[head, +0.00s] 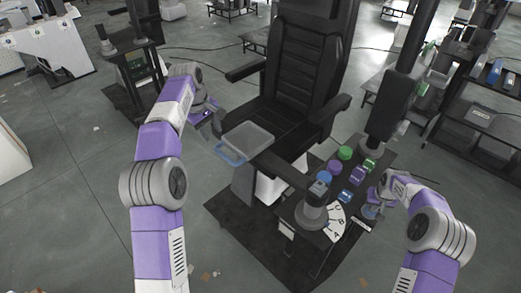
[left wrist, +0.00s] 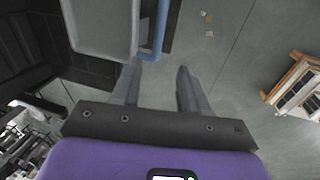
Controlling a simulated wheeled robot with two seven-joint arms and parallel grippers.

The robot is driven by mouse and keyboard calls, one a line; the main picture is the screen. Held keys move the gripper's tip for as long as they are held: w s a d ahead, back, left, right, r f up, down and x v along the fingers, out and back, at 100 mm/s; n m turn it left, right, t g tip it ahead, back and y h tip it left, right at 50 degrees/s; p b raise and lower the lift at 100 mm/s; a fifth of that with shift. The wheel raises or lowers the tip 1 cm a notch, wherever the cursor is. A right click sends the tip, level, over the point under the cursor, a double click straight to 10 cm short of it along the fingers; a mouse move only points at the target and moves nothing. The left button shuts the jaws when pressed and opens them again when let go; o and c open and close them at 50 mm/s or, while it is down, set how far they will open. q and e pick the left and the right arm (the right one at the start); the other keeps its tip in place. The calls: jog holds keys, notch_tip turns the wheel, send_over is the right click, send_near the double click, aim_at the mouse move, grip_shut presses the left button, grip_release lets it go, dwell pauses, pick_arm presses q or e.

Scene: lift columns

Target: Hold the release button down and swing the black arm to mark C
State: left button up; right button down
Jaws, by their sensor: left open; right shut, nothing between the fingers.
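A black arm (head: 280,168) runs from a grey post (head: 311,217) to a clear tray (head: 250,138) with a blue handle (head: 230,155), over the chair side. A blue button (head: 323,175) tops the post. A white lettered dial (head: 336,222) fans out at the post's right; A and B read, and the far letter is too small to be sure. My left gripper (head: 216,128) is open beside the tray; the left wrist view shows its empty fingers (left wrist: 158,88) just below the blue handle (left wrist: 157,35). My right gripper (head: 371,210) is shut and empty, right of the dial.
A black reclining chair (head: 305,60) stands behind the tray. Green, purple and blue knobs and blocks (head: 352,178) stand on the black table behind the dial. A black column (head: 386,105) rises at the table's back.

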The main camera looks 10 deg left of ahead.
aim_at(224, 155)
pick_arm(q)
jog(key=x, duration=0.8)
jog(key=d+x, duration=0.1)
jog(key=x, duration=0.3)
grip_shut()
